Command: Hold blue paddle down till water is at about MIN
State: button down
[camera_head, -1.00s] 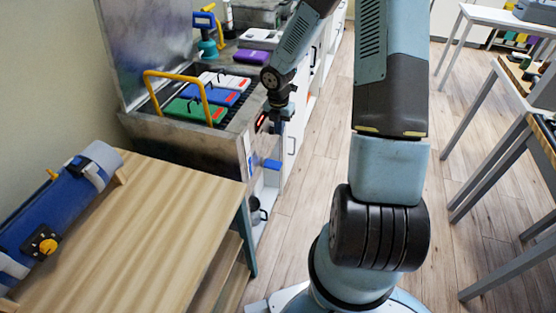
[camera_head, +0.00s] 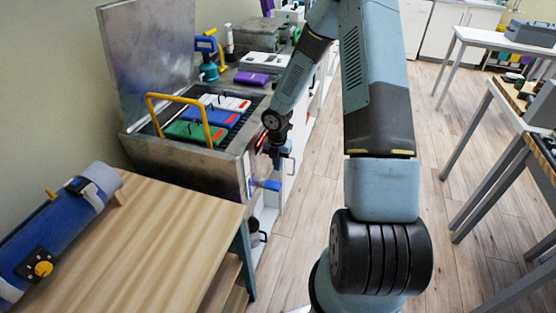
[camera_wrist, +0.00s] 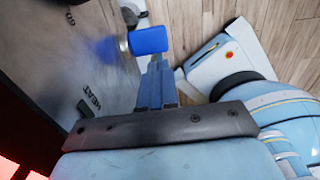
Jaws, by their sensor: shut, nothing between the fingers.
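The blue paddle (camera_head: 266,185) sticks out from the front of the metal tank (camera_head: 185,160), low on its panel. It also shows in the wrist view (camera_wrist: 148,40), on a short metal stem. My gripper (camera_head: 277,162) is in front of the panel, just above the paddle. In the wrist view my gripper's fingers (camera_wrist: 157,68) are shut and empty, with their tips close to the paddle's edge. I cannot tell whether they touch it. The water level and a MIN mark cannot be made out.
The tank's lid stands open, with coloured packs (camera_head: 210,117) and a yellow handle (camera_head: 180,99) inside. A grey pot (camera_head: 254,236) stands below the paddle. A wooden table (camera_head: 150,235) with a blue cylinder (camera_head: 60,230) is in front.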

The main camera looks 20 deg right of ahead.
aim_at(280, 186)
notch_tip(280, 186, down, 9)
jog(key=shift+f, duration=0.1)
dwell(0.3)
jog(key=shift+f, duration=0.1)
jog(key=shift+s+d+f, duration=0.15)
jog(key=shift+d+f, duration=0.15)
jog(key=shift+f, duration=0.25)
jog(key=shift+s+d+f, duration=0.15)
jog(key=shift+d+f, duration=0.1)
jog(key=shift+f, duration=0.25)
jog(key=shift+a, duration=0.25)
jog(key=shift+d, duration=0.1)
dwell(5.7)
